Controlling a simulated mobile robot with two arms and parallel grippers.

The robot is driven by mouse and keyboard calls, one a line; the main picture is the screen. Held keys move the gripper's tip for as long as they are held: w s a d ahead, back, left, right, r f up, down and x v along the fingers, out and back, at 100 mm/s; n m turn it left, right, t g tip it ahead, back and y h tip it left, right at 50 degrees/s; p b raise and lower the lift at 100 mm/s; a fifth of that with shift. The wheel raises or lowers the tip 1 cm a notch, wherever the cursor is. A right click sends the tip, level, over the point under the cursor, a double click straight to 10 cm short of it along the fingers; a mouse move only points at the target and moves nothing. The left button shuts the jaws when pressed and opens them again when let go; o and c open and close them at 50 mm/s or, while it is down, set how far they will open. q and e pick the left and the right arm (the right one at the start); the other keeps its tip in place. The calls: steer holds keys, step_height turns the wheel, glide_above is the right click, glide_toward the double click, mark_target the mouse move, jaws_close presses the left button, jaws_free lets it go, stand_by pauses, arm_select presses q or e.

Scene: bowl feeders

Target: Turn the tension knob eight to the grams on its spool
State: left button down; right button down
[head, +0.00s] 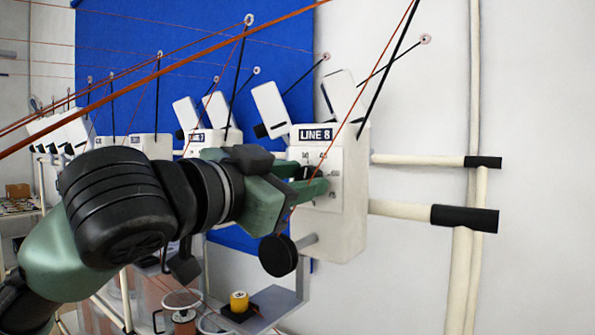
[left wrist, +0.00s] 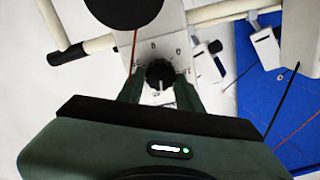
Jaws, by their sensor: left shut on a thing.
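The white LINE 8 tension unit (head: 346,215) is on the right of the head view. A dial plate with small numbers is on its face. Tension knob eight (left wrist: 159,74) is black and round, with a pale pointer mark toward the bottom of the left wrist view. My left gripper (head: 322,178) reaches the dial from the left, its green fingers on either side of the knob and shut on it. In the head view the fingers hide most of the knob. A yellow spool (head: 239,301) and a copper-coloured spool (head: 183,312) are below; no grams are readable. My right gripper is not in view.
A black disc (head: 278,256) on a short post sticks out below the dial. Orange threads and thin black rods cross in front. More tension units (head: 207,140) line up to the left before a blue panel (head: 130,55). Cream rails with black sleeves (head: 465,218) extend right.

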arm_select(q)
steer(key=m+p, duration=0.2)
steer(key=m, duration=0.4)
steer(key=m+p, duration=0.2)
steer(key=m, duration=0.1)
steer(key=shift+d+m, duration=0.1)
steer(key=shift+m, duration=0.3)
steer(key=shift+f+m+p, duration=0.15)
steer(key=shift+m+p, duration=0.3)
steer(key=shift+m, duration=0.85)
steer(key=c, duration=0.9)
jaws_free()
steer(key=shift+c, duration=0.2)
steer(key=shift+s, duration=0.1)
